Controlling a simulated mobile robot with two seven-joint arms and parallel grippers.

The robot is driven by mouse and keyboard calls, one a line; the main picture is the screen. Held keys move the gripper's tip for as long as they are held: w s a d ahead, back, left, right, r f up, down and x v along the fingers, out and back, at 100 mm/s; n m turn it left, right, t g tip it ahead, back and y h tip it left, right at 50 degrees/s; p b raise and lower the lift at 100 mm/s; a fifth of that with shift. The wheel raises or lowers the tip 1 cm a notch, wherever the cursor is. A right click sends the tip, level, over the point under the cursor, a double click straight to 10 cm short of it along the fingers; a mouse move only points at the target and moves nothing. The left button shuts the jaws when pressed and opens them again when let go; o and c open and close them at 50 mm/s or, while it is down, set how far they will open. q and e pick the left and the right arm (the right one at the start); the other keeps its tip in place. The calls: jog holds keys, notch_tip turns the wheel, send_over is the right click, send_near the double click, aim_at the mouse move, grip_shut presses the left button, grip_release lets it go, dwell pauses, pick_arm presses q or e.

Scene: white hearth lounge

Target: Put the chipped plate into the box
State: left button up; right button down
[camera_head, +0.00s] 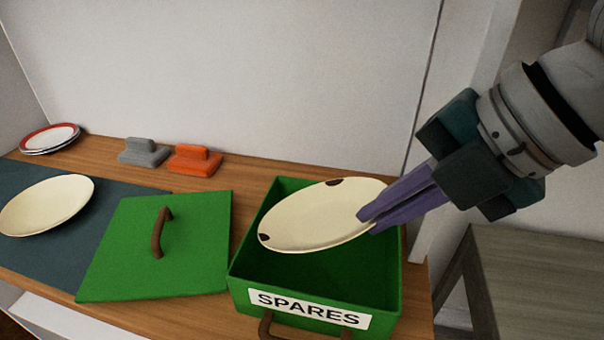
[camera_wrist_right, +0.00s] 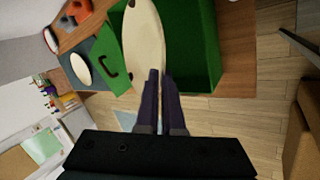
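The chipped plate (camera_head: 318,216) is cream with dark chips on its rim. My right gripper (camera_head: 368,220) is shut on its right edge and holds it tilted over the open green box (camera_head: 386,290) labelled SPARES. The plate also shows in the right wrist view (camera_wrist_right: 146,45), at the fingertips (camera_wrist_right: 162,75), beside the box interior (camera_wrist_right: 195,40). Whether the plate touches the box's back or left wall I cannot tell. My left gripper is not in view.
The green lid (camera_head: 190,255) with a brown handle lies left of the box. A whole cream plate (camera_head: 45,205) rests on a dark mat (camera_head: 100,215). Red-rimmed plates (camera_head: 50,138), a grey object (camera_head: 142,153) and an orange object (camera_head: 195,160) stand behind. A grey table (camera_head: 530,270) is at right.

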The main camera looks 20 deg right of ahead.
aim_at(325, 215)
notch_tip(325, 215, down, 7)
jog(key=shift+w+d+b, duration=0.1)
jog(key=shift+w+b, duration=0.05)
jog(key=shift+b, duration=0.5)
jog(key=c, duration=1.5)
grip_release()
jog(key=shift+f, duration=0.1)
jog(key=o, duration=0.4)
jog(key=shift+o, duration=0.2)
